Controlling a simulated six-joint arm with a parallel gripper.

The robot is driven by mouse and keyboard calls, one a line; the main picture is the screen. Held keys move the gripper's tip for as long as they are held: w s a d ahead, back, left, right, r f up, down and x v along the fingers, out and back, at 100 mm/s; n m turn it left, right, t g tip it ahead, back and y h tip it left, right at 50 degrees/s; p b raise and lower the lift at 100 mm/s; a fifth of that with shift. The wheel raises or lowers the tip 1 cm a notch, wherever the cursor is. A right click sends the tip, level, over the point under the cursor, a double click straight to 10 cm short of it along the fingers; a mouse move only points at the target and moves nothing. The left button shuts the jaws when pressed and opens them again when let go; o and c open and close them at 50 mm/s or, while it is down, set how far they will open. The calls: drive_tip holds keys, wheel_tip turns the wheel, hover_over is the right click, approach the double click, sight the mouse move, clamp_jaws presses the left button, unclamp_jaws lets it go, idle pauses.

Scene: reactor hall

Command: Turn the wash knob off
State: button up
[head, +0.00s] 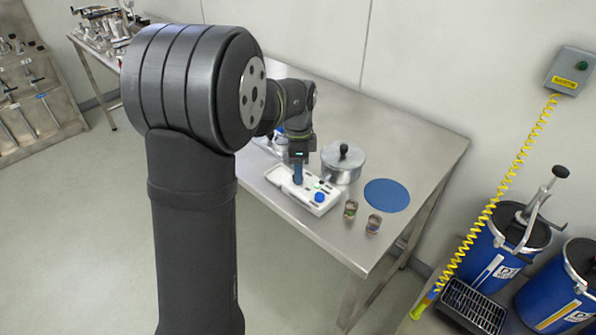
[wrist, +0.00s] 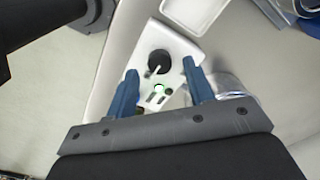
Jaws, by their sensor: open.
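A white control box (head: 331,205) lies on the steel table. I cannot read which knob is the wash knob. My gripper (head: 297,178) points down over the box and hides part of it. In the wrist view its blue fingers (wrist: 163,78) are apart with nothing between them. I cannot tell whether they touch the box.
A lidded metal pot (head: 341,164) stands close behind the box. A blue round mat (head: 386,195) and two small jars (head: 350,210) (head: 373,223) are to the right. A white tray (wrist: 196,12) shows beyond the box in the wrist view.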

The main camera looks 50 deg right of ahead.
drive_tip(key=shift+f, duration=0.85)
drive_tip(key=shift+c, duration=0.5)
drive_tip(key=c, duration=0.9)
